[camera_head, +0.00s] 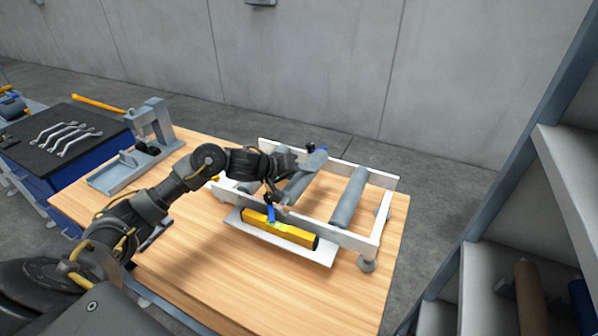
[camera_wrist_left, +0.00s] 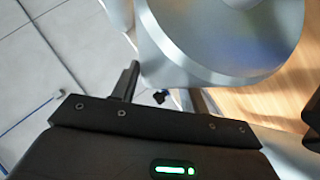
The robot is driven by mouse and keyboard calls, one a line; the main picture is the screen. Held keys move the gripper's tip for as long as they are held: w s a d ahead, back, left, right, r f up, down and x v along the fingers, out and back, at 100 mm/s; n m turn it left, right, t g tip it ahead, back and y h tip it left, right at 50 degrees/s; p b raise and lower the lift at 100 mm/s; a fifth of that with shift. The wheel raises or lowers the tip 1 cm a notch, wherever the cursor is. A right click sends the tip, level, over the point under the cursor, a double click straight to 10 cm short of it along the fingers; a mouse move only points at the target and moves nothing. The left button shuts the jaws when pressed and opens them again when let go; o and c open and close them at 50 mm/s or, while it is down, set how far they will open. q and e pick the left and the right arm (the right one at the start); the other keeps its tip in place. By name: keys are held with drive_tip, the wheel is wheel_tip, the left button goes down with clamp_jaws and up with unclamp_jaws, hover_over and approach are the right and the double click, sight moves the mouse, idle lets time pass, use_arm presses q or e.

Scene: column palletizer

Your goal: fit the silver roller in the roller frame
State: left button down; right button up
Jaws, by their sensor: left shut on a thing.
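A silver roller (camera_head: 312,162) is held by my left gripper (camera_head: 291,166), which is shut on it over the left part of the roller frame. The roller looks tilted, and I cannot tell whether it touches the frame. The roller frame (camera_head: 345,236) has white rails and stands on the wooden table. A grey roller (camera_head: 348,196) lies across its right part. My right gripper is not in view.
A yellow roller-like bar (camera_head: 280,229) lies on a white plate (camera_head: 322,257) in front of the frame. A grey fixture (camera_head: 152,122) stands at the table's back left. A dark bench with wrenches (camera_head: 72,135) is further left; shelves (camera_head: 560,175) are at right. The table's front (camera_head: 235,285) is clear.

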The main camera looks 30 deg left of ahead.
use_arm(q)
drive_tip(key=shift+f, duration=0.15)
idle(0.3)
drive_tip(key=shift+f, duration=0.4)
drive_tip(key=shift+f, duration=0.6)
idle(0.8)
drive_tip(key=c, duration=0.7)
unclamp_jaws()
drive_tip(key=shift+o, duration=0.2)
drive_tip(key=shift+s, duration=0.1)
drive_tip(key=v, duration=1)
drive_tip(key=shift+s+r+b, duration=0.25)
drive_tip(key=shift+b, duration=0.15)
drive_tip(key=shift+a, duration=0.1)
